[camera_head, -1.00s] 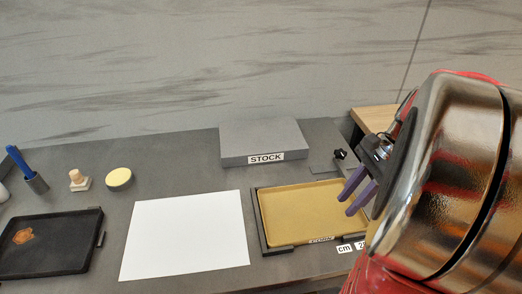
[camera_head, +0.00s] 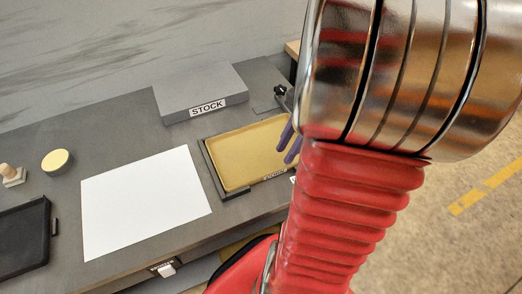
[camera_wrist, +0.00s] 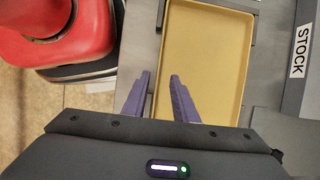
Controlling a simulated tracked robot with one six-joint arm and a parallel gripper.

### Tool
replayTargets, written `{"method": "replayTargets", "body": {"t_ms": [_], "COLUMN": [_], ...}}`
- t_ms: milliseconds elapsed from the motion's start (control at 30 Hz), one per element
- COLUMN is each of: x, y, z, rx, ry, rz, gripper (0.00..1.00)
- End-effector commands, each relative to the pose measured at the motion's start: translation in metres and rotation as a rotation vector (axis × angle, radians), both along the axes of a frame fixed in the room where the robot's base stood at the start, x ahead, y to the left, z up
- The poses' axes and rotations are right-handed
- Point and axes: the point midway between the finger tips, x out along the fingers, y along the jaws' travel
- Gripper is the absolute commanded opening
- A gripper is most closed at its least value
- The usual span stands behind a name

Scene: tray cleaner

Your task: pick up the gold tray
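The gold tray (camera_head: 245,152) is a shallow rectangle lying flat in a dark corner frame (camera_head: 212,172) on the grey bench. Part of its right end is hidden behind my arm in the head view. The tray also shows in the wrist view (camera_wrist: 205,45). My gripper (camera_head: 290,143) has purple fingers near the tray's right end. One finger overlaps the tray's near left edge in that view; the other lies left of the tray. I cannot tell whether either touches it.
A grey block marked STOCK (camera_head: 200,92) stands behind the tray. A white sheet (camera_head: 145,200) lies left of it. A black tray (camera_head: 22,238), a round yellow pad (camera_head: 56,161) and a stamp (camera_head: 12,175) are farther left. Open floor (camera_head: 460,235) is at right.

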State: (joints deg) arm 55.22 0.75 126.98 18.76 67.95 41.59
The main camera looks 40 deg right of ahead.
Motion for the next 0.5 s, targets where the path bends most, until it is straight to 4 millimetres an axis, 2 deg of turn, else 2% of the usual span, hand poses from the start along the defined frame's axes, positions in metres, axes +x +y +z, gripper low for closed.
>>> {"method": "replayTargets", "body": {"t_ms": [100,200,500], "x": [0.001,0.002,0.002], "y": [0.006,0.008,0.008], "z": [-0.014,-0.02,-0.02], "rx": [0.002,0.001,0.0], "ry": [0.001,0.001,0.0], "rz": [0.001,0.001,0.0], "gripper": [0.26,0.26,0.26]}}
